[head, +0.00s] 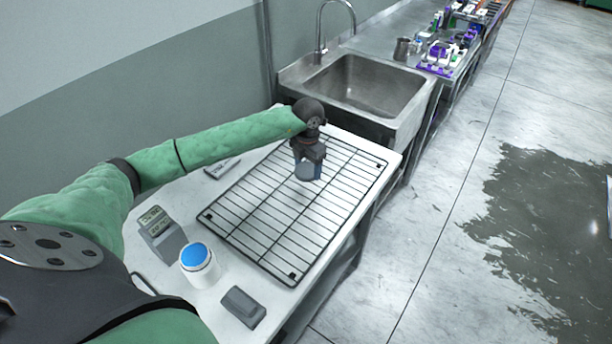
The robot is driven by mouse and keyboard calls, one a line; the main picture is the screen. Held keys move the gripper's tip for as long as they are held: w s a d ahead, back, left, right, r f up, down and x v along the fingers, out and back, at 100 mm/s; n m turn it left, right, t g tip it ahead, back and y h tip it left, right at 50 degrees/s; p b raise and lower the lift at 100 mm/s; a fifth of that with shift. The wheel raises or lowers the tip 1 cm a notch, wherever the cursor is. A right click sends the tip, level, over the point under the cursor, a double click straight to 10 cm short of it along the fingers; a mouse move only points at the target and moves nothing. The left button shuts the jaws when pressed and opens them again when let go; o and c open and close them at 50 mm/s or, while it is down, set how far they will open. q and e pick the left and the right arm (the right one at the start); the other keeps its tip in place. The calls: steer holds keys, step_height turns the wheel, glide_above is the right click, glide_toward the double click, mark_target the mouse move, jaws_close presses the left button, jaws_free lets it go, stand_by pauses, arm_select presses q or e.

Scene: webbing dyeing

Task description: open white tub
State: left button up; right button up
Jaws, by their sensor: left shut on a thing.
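The white tub (199,272) stands upright on the near part of the white table. A blue round surface (195,256) shows inside its white rim; I cannot tell whether this is a cover or the contents. My left gripper (307,168) is well away from the tub, over the far part of the black wire rack. It points down and is shut on a small grey round piece (305,173), which looks like a lid or disc. Whether this piece touches the rack is unclear. My right gripper is out of view.
The black wire rack (262,222) covers much of the white table (212,305). A grey device (161,235) and a dark grey block (243,307) flank the tub. A steel sink (367,84) stands beyond.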

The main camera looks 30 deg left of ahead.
mark_target(306, 168)
arm_select(q)
steer(key=shift+a+f, duration=0.15)
steer(key=shift+a, duration=0.15)
steer(key=shift+f, duration=0.15)
step_height(306, 168, down, 3)
steer(key=shift+b, duration=0.35)
steer(key=shift+f, duration=0.45)
steer(key=o, duration=0.8)
steer(key=shift+o, duration=1.4)
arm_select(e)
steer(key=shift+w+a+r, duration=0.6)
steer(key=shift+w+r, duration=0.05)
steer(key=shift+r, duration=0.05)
